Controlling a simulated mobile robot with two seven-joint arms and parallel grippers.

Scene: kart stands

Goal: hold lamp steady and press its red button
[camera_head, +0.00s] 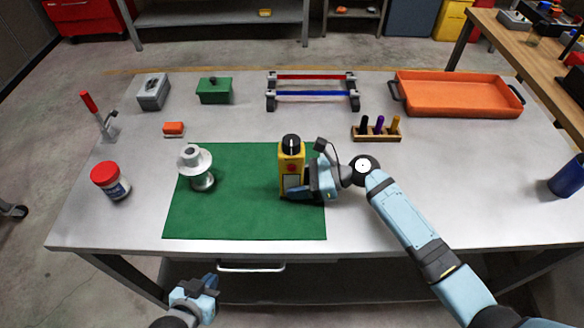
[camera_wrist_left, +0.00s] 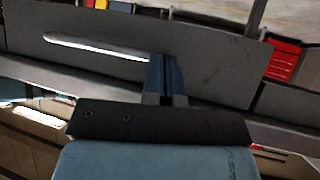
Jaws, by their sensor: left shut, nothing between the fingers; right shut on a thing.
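The yellow lamp (camera_head: 292,182) with a black top stands upright on the green mat (camera_head: 240,215). A small red button (camera_head: 292,167) shows on its front face. My right gripper (camera_head: 312,185) is shut on the lamp from its right side, low on the body. My left gripper (camera_head: 208,282) is in front of the table's front edge, below the tabletop, well apart from the lamp. Its fingers are shut and empty, and they show in the left wrist view (camera_wrist_left: 164,78) against a grey surface.
A white flanged spool (camera_head: 197,170) stands on the mat's left part. A red-lidded jar (camera_head: 110,181) is at the left. An orange tray (camera_head: 460,97), a wooden holder with pegs (camera_head: 377,133), a green box (camera_head: 214,92) and red and blue bars (camera_head: 312,84) stand further back.

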